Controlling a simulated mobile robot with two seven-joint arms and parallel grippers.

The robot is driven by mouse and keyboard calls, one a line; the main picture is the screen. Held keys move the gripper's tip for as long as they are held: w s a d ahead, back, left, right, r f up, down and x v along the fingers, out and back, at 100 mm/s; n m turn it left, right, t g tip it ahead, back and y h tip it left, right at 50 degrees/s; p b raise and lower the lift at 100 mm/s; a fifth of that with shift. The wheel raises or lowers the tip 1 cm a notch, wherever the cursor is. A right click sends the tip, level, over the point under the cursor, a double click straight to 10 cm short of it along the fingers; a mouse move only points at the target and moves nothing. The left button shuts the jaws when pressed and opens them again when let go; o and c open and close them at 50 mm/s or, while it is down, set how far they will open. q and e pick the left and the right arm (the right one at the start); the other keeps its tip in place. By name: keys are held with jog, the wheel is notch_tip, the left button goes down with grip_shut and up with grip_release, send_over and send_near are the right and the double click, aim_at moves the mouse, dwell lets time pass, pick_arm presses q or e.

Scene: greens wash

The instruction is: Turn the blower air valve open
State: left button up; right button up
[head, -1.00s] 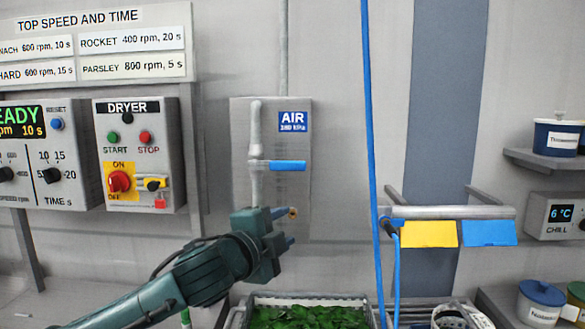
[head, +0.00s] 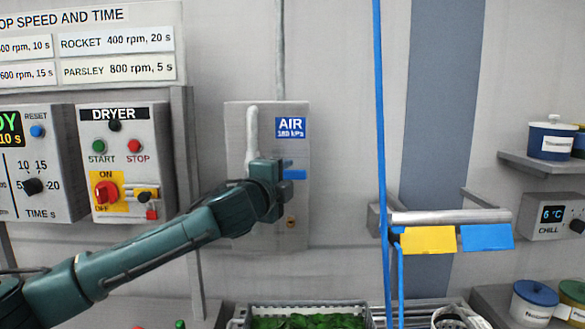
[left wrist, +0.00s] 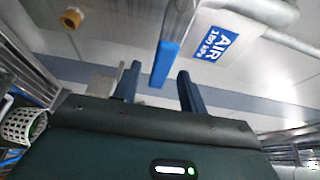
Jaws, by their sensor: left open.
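The air valve's blue lever handle (head: 294,174) lies level, crosswise to the upright grey pipe (head: 252,130) on the wall panel. Its tip shows just right of my left gripper (head: 289,172), which covers the rest of the handle and the valve body. In the left wrist view, the blue handle (left wrist: 165,62) reaches down between the two fingertips of my left gripper (left wrist: 159,72). The fingers are open with a gap on each side of the handle. The blue AIR sign (head: 291,127) is above the gripper. My right gripper is out of view.
The dryer box (head: 126,160) with knobs and buttons is left of the valve panel. A brass fitting (head: 291,222) sits below the handle. A blue hose (head: 380,120) hangs to the right, by a rail with yellow (head: 429,240) and blue cloths. A tray of greens (head: 308,321) is below.

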aim_at(288, 176)
pick_arm(q)
jog(key=shift+p+x, duration=0.5)
jog(key=shift+x, duration=1.85)
jog(key=shift+c, duration=0.5)
grip_shut()
